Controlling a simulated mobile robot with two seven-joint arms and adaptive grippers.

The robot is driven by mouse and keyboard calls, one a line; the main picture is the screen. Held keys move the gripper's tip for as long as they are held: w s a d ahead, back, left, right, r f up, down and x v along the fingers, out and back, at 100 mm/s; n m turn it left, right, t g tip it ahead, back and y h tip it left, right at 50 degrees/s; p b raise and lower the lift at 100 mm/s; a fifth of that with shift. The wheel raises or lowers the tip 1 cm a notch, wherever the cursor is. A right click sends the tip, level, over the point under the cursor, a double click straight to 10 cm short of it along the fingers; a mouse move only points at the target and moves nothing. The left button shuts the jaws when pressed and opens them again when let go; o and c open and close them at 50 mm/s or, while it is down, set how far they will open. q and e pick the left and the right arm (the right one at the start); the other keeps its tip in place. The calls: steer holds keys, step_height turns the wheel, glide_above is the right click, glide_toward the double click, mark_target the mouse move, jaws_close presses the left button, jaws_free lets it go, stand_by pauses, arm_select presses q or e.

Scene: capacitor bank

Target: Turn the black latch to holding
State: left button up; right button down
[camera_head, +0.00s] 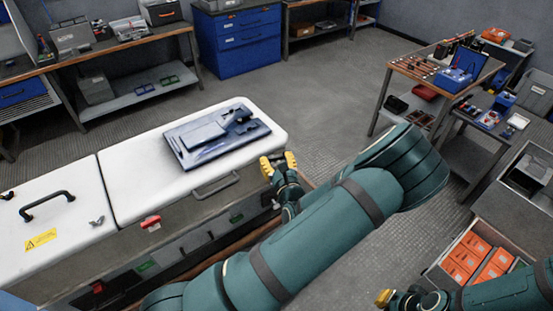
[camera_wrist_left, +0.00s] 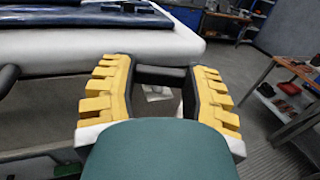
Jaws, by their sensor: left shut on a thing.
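A dark blue tray (camera_head: 180,150) with flat dark parts lies on the cabinet lid. A handle (camera_head: 215,187) and a red latch (camera_head: 150,222) are on the front. An open drawer of orange boxes (camera_head: 470,262) stands at right. The floor behind the cabinet is clear.

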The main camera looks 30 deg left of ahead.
arm_select(q)
steer(key=shift+s+a+r+m+t+h+p, duration=0.1)
steer(key=shift+m+t+h+p, duration=0.25)
steer(key=shift+m+t+h, duration=0.15)
steer(key=shift+r+m+t+h+p, duration=0.1)
steer(key=shift+m+t+h+p, duration=0.2)
steer(key=shift+m+t+h, duration=0.2)
steer(key=shift+f+h, duration=0.15)
steer(key=shift+h, duration=0.15)
steer(key=shift+t, duration=0.3)
steer(key=o, duration=1.2)
steer(key=v, duration=1.2)
